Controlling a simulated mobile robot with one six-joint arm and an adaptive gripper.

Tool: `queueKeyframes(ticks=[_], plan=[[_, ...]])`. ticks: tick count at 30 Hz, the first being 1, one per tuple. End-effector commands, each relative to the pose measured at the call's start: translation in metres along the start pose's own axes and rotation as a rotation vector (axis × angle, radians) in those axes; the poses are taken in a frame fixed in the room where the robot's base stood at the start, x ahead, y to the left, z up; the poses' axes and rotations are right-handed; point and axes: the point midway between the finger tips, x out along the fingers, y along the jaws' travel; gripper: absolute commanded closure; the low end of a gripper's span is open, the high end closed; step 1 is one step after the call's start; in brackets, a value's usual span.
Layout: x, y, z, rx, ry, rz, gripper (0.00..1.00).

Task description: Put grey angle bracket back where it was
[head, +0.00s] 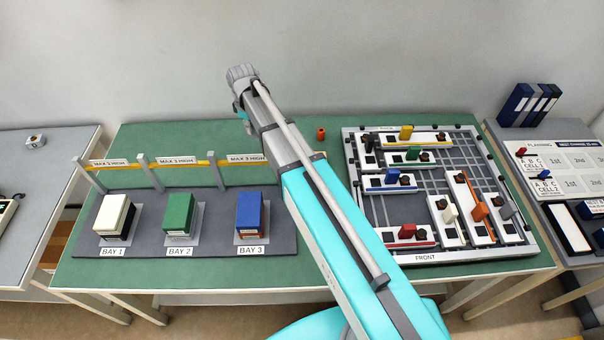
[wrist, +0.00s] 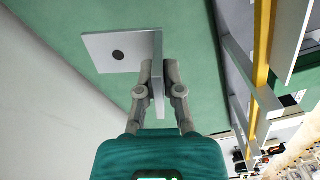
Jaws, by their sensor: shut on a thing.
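The grey angle bracket (wrist: 108,48) shows in the wrist view as two flat plates joined at a right angle, one with a dark round hole. My gripper (wrist: 159,72) is shut on its other plate, with one finger on each side. The bracket is over the green table top (wrist: 205,100); I cannot tell whether it touches it. In the head view my arm hides the bracket and most of the gripper.
On the green table (head: 300,170), a grey stand with BAY 1, BAY 2 and BAY 3 holds white (head: 115,213), green (head: 179,213) and blue (head: 249,210) boxes. Behind them runs a yellow rail (head: 195,163). A gridded board (head: 435,258) with fixtures lies right. An orange piece (head: 321,134) stands behind.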

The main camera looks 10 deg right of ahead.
Motion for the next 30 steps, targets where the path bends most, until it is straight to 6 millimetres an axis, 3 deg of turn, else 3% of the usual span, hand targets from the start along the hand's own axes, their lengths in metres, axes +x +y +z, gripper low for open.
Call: queueKeyframes(ticks=[1, 12, 18, 30], plan=[[-0.018, 0.0, 0.0, 0.0, 0.0, 0.0, 1.0], [-0.07, 0.0, 0.0, 0.0, 0.0, 0.0, 1.0], [-0.08, 0.0, 0.0, 0.0, 0.0, 0.0, 1.0], [-0.081, 0.0, 0.0, 0.0, 0.0, 0.0, 1.0]])
